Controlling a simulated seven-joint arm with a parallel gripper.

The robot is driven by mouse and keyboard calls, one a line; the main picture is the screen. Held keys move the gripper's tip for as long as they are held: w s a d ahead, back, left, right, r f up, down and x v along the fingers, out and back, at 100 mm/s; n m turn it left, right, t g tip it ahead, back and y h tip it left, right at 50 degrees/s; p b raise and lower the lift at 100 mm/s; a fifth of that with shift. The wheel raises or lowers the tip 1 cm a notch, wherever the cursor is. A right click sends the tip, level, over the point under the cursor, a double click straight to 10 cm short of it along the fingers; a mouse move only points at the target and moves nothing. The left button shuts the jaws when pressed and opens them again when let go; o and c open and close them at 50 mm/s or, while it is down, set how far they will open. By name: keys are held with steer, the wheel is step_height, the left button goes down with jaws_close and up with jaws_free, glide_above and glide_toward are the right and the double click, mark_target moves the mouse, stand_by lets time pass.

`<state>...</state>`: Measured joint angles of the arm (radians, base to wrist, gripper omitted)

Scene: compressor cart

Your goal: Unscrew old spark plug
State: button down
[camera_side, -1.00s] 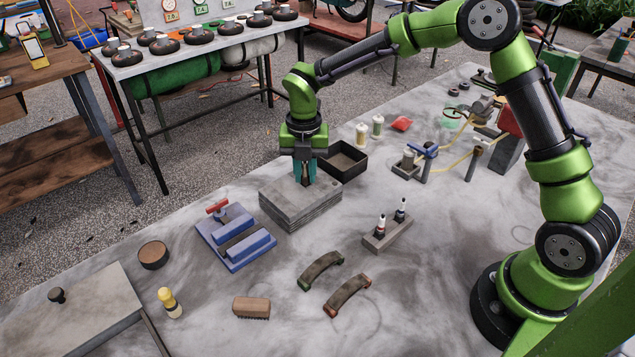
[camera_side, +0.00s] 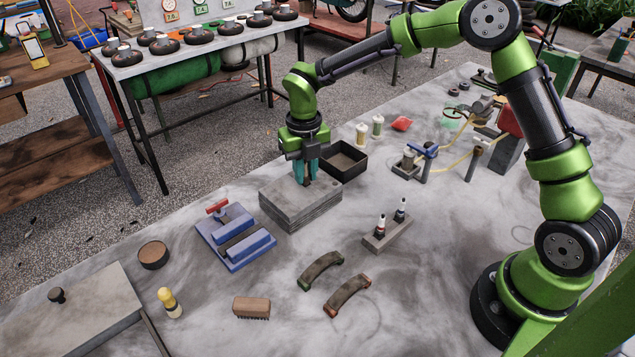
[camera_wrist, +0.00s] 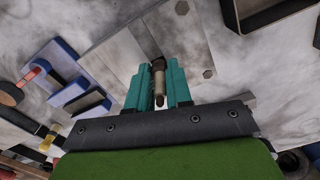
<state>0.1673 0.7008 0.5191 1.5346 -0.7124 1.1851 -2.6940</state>
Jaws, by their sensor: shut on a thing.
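The old spark plug (camera_wrist: 159,82) stands between the two teal fingers of my gripper (camera_wrist: 160,92) in the wrist view. Its lower end meets a dark round spot on the grey finned block. In the side view my gripper (camera_side: 306,174) points straight down at the top of the finned block (camera_side: 298,206), and its fingers hide most of the plug. The fingers are shut on the plug. Two spark plugs with white tops, one (camera_side: 381,225) and another (camera_side: 401,208), stand upright in a small grey holder (camera_side: 388,236) to the right.
A black open tray (camera_side: 345,165) sits just behind the block. A blue vise (camera_side: 236,240) stands left of it. Two curved brake shoes (camera_side: 322,270), a brush (camera_side: 252,307) and a yellow-handled tool (camera_side: 170,302) lie in front. The tabletop right of the holder is clear.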

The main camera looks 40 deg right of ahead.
steer(key=n, duration=0.2)
steer(key=shift+n, duration=0.4)
steer(key=c, duration=1.7)
jaws_free()
jaws_close()
steer(key=shift+r, duration=0.15)
steer(key=shift+r, duration=2.4)
